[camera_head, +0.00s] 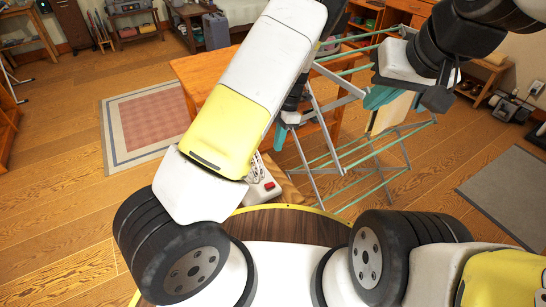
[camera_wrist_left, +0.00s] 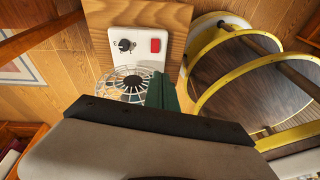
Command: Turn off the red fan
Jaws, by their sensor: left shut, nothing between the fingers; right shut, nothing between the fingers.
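The fan (camera_wrist_left: 118,40) has a white control panel with a black knob (camera_wrist_left: 124,45) and a red switch (camera_wrist_left: 155,45). Its round wire grille (camera_wrist_left: 124,83) is partly covered by my gripper in the left wrist view. In the head view, the fan (camera_head: 256,194) shows beside my left arm, which hides part of it; its red switch (camera_head: 270,186) is visible. My left gripper (camera_head: 281,136) is shut and empty, its green fingers (camera_wrist_left: 165,92) overlapping the grille's edge below the switch in the wrist view. My right gripper (camera_head: 380,98) is shut and empty, away from the fan at the right.
The fan is on a wooden surface (camera_wrist_left: 140,13). A metal drying rack (camera_head: 355,160) with green rods stands right of it, below my right gripper. A wooden table (camera_head: 196,70) is behind my left arm. A pink rug (camera_head: 148,118) and open floor lie left.

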